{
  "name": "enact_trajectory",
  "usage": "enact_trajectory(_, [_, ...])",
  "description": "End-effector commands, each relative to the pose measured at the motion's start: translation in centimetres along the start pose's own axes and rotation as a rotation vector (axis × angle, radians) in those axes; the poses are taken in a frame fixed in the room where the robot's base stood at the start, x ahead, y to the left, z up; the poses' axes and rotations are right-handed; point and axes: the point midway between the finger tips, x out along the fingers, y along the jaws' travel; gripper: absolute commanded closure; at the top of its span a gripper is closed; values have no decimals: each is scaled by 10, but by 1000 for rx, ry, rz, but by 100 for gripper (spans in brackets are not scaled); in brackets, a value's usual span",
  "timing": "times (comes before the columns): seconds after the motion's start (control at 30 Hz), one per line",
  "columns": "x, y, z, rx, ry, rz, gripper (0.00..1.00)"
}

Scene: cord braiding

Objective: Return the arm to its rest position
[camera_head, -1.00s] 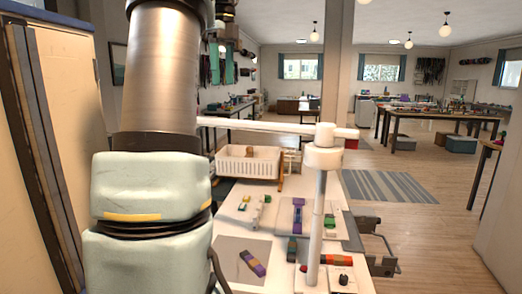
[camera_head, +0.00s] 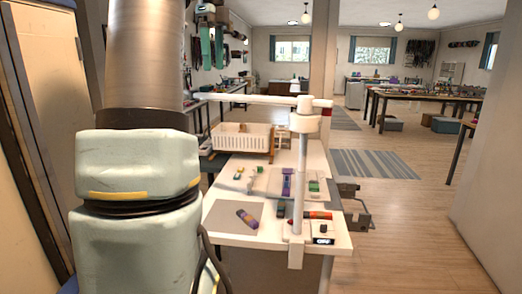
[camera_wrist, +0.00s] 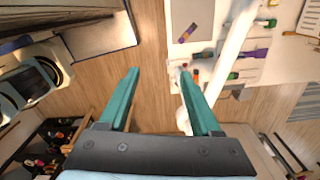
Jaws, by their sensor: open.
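My gripper (camera_wrist: 158,75) shows in the wrist view with its two teal fingers wide apart and nothing between them. It hangs over bare wooden floor, beside the white worktable (camera_wrist: 262,68). In the head view my arm fills the left side and my gripper is hidden. The white worktable (camera_head: 228,238) stands right of my arm, apart from it.
A white post (camera_head: 299,180) with a crossbar rises at the table's front edge. A white basket (camera_head: 240,138) stands at the table's back. A striped rug (camera_head: 372,163) and open floor lie to the right.

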Motion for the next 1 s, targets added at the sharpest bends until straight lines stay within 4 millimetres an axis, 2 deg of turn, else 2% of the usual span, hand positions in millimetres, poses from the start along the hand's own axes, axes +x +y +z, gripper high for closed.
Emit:
enact_trajectory(0.27, [37, -2, -7, -172, -1, -8, 35])
enact_trajectory(0.47, [80, 1, -16, -381, 0, -23, 35])
enact_trajectory(0.57, [109, 6, -24, -519, 1, -32, 35])
enact_trajectory(0.67, [148, 17, -35, -705, 6, -44, 35])
enact_trajectory(0.77, [194, 37, -51, -935, 15, -60, 35])
enact_trajectory(0.9, [253, 76, -74, -1261, 37, -84, 35])
enact_trajectory(1.0, [287, 106, -89, -1467, 56, -96, 35])
